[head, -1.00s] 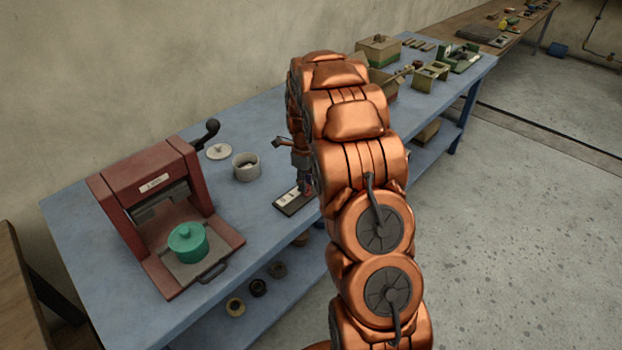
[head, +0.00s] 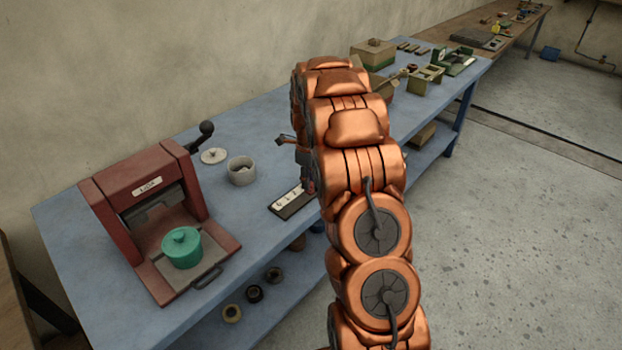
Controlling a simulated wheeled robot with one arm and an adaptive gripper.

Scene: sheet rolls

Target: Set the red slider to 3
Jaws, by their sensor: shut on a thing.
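A dark slider plate with a white numbered strip (head: 286,201) lies flat on the blue bench, left of my arm. Part of its right end is hidden behind my gripper and arm. My gripper (head: 309,185) points down at the right end of this plate and is shut on a small red piece there, which looks like the red slider; only a sliver of red shows. The numbers on the strip are too small to read surely, so I cannot tell which mark the slider stands at.
A red press (head: 150,200) with a green lidded pot (head: 182,250) stands on the bench (head: 75,235) at left. A grey cup (head: 242,171) and a pale round lid (head: 214,156) lie behind the plate. Boxes (head: 374,55) and fixtures stand farther right.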

